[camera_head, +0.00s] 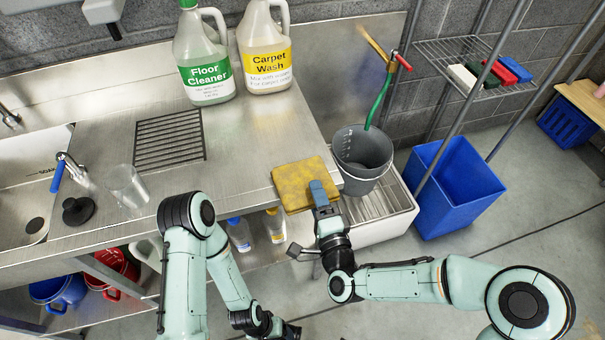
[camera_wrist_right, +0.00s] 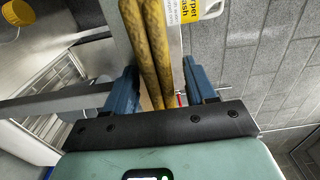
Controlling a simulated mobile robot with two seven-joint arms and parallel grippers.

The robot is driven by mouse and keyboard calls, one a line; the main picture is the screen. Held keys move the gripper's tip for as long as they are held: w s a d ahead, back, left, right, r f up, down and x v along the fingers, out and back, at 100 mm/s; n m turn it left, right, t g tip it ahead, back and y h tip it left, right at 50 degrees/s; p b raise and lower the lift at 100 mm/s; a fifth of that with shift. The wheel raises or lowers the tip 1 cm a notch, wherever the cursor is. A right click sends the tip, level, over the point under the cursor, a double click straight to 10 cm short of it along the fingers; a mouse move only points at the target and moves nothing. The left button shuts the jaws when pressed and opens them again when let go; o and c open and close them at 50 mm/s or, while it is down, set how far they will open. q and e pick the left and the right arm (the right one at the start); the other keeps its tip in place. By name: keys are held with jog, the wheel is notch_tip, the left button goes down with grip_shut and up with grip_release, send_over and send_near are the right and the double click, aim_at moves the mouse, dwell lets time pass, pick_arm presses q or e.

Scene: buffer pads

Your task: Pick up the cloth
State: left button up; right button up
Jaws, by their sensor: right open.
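The cloth (camera_head: 298,184) is a mustard-yellow folded square. It lies at the front right corner of the steel counter, its edge reaching the counter's rim. My right gripper (camera_head: 320,193), with blue fingers, is at the cloth's right front edge. In the right wrist view, the folded cloth (camera_wrist_right: 158,45) shows edge-on as two thick layers between the fingers of the open right gripper (camera_wrist_right: 160,85). There is a gap to the right finger; contact on the left side is unclear. My left arm bends down at the bottom middle, and its gripper is not clearly visible.
The steel counter (camera_head: 235,170) holds a floor cleaner jug (camera_head: 205,60), a carpet wash jug (camera_head: 265,50), a drain rack (camera_head: 169,139) and a clear glass (camera_head: 126,186). A grey bucket (camera_head: 362,155) stands close right of the cloth, beside a blue bin (camera_head: 455,190).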

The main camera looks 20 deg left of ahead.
pick_arm(q)
jog(key=shift+s, duration=0.15)
pick_arm(e)
jog(key=shift+s, duration=0.1)
grip_shut()
jog(key=shift+r, duration=0.1)
pick_arm(q)
jog(key=r+p, duration=0.1)
jog(key=s+r+p, duration=0.1)
jog(key=p, duration=0.1)
jog(key=shift+d+r+g, duration=0.1)
jog(key=shift+r+g, duration=0.2)
jog(key=shift+r, duration=0.05)
pick_arm(e)
notch_tip(320, 180, up, 20)
